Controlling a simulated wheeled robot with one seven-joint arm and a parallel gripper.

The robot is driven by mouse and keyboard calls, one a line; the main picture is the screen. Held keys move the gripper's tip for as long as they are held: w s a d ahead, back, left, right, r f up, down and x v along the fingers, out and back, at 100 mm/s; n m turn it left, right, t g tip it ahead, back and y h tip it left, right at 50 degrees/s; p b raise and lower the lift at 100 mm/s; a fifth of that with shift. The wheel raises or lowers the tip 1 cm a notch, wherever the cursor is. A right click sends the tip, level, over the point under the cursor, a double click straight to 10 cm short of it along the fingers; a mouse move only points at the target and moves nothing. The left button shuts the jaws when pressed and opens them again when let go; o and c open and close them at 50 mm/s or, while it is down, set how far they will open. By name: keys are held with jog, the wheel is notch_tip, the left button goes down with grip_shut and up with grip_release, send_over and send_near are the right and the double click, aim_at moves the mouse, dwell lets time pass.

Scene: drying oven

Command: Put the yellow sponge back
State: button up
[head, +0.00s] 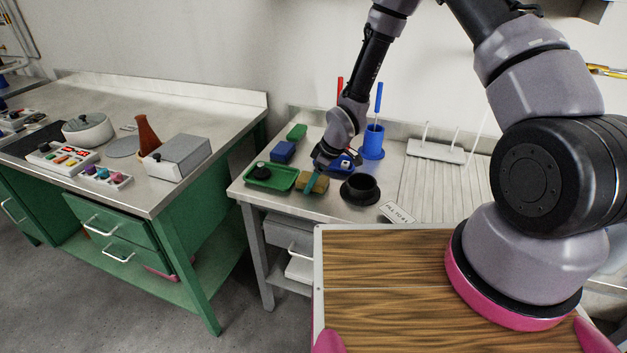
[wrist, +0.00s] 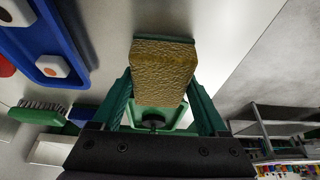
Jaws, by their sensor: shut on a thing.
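The yellow sponge (head: 318,185), with a green layer on one face, is between the fingers of my gripper (head: 313,180). In the wrist view the sponge (wrist: 163,78) shows its rough yellow face, with a teal finger on either side, so my gripper (wrist: 162,105) is shut on it. In the head view the sponge is just right of the green tray (head: 283,185), low over the steel table. I cannot tell whether it touches the table. The tray holds a black round-knobbed thing (head: 261,171).
A black round dish (head: 360,189) stands close to the right of the sponge. Behind are a blue tray (wrist: 24,40), a blue cup (head: 373,143) with brushes, a blue block (head: 282,152) and a green brush (wrist: 38,112).

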jog(key=shift+f, duration=0.1)
jog(key=o, duration=1.1)
jog(key=s+d+r+m+t+h, duration=0.1)
jog(key=d+r+m, duration=0.2)
jog(key=d+r, duration=0.55)
jog(key=s+d+r+m+t+h, duration=0.15)
jog(key=d+r, duration=0.25)
jog(key=r, duration=1)
jog(key=d+r+m+t+h, duration=0.1)
jog(key=d+r+m, duration=0.4)
jog(key=r, duration=0.6)
jog(key=s+d+r+m, duration=0.2)
jog(key=s+r+m, duration=0.1)
jog(key=s+r, duration=0.2)
jog(key=s+d+r+m+t, duration=0.1)
jog(key=s+d+r+m, duration=0.1)
jog(key=s+r, duration=0.3)
jog(key=s+d+r+m+t+y, duration=0.1)
jog(key=s+d+r+m, duration=0.2)
jog(key=s+r, duration=0.3)
jog(key=shift+s+d+m, duration=0.15)
jog(key=shift+s+m, duration=0.2)
jog(key=shift+s, duration=0.25)
